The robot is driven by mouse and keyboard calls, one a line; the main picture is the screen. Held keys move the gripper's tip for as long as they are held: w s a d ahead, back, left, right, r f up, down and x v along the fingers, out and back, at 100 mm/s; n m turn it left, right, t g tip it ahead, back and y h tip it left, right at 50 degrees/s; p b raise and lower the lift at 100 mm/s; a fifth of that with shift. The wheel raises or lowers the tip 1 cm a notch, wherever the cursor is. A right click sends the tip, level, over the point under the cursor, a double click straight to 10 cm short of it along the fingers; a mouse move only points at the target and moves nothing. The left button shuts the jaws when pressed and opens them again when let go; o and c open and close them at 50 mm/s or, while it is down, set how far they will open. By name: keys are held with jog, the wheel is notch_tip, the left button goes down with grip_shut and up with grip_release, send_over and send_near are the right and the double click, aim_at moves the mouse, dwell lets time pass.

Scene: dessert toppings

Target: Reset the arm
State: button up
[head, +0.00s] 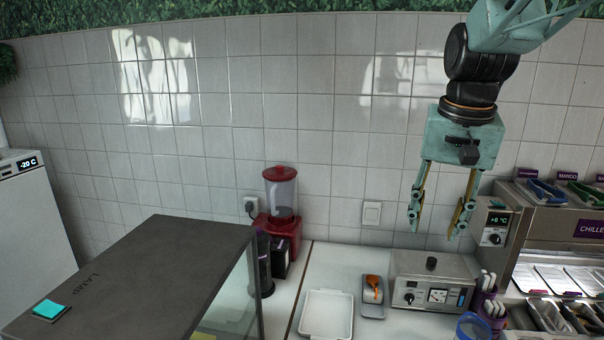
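My gripper (438,226) hangs from the upper right of the head view, pointing down. Its two fingers are spread wide apart with nothing between them. It is above the counter, in front of the tiled wall, and appears over the silver control box (432,281) in the picture. The arm comes in from the top right corner.
A red blender (281,205) stands by the wall. A white tray (327,316) and a small grey tray (373,296) with an orange item lie on the counter. A dark-topped case (150,275) fills the lower left. A chilled topping unit (560,240) stands right.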

jog(key=s+a+f+n+b, duration=0.1)
jog(key=s+a+f+b, duration=0.1)
jog(key=s, duration=0.8)
jog(key=s+a+f+n+t+b, duration=0.1)
jog(key=s+a+f+n+b, duration=0.1)
jog(key=s, duration=0.8)
jog(key=s+a+f+n+b, duration=0.1)
jog(key=s+a+f+b, duration=0.1)
jog(key=s, duration=0.9)
jog(key=shift+a+f+n+t+b, duration=0.3)
jog(key=shift+a+f+t+b, duration=0.1)
jog(key=shift+f, duration=0.35)
